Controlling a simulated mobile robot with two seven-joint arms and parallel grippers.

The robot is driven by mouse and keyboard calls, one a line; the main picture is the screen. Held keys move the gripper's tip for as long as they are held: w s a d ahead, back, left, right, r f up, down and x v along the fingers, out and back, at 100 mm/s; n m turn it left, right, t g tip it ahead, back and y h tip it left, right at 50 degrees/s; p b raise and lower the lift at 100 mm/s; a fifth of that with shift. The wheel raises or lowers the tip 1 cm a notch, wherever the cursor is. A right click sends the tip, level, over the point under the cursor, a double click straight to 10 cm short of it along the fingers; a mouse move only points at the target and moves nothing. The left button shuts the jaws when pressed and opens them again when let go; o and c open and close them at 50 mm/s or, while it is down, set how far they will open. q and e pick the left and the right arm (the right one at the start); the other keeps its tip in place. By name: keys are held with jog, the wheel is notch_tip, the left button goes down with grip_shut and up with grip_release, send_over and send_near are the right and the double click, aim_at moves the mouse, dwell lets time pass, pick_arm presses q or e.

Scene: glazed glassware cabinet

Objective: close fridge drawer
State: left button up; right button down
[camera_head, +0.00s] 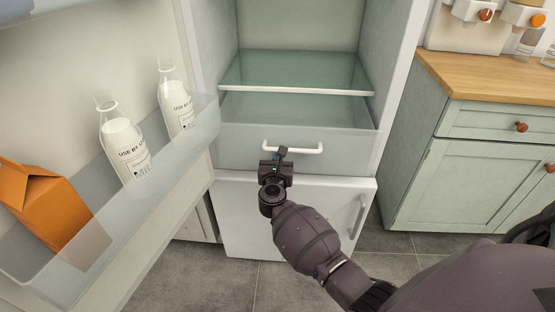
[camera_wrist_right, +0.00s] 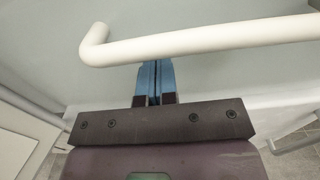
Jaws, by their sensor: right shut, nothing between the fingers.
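The translucent fridge drawer (camera_head: 235,148) sits low in the open fridge, below a glass shelf. Its inside shows above the front panel, so it looks pulled out, though I cannot tell how far. A white bar handle (camera_head: 308,150) runs across its front. The handle also crosses the right wrist view (camera_wrist_right: 220,42). My right gripper (camera_head: 281,154) is at the left half of the handle, its fingers together and empty. In the right wrist view the blue fingers (camera_wrist_right: 154,78) reach the handle's lower edge; their tips look hidden by it, and contact is unclear. My left gripper is not in view.
The fridge door stands open at left, its bin (camera_head: 160,185) holding two milk bottles (camera_head: 124,145) and an orange carton (camera_head: 45,205). A lower white door (camera_head: 240,215) with a vertical handle is below the drawer. A green cabinet (camera_head: 470,180) stands at right.

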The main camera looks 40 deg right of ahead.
jog(key=x, duration=0.1)
jog(key=b+x, duration=0.1)
jog(key=x, duration=0.2)
jog(key=shift+w+d+f, duration=0.15)
jog(key=shift+f, duration=0.2)
jog(key=b+x, duration=0.1)
jog(key=x, duration=0.3)
jog(key=shift+r, duration=0.1)
jog(key=shift+w+d+r, duration=0.1)
jog(key=shift+w+d, duration=0.15)
jog(key=shift+w, duration=0.05)
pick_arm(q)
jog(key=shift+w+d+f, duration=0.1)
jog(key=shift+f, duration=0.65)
pick_arm(e)
jog(key=shift+r, duration=0.1)
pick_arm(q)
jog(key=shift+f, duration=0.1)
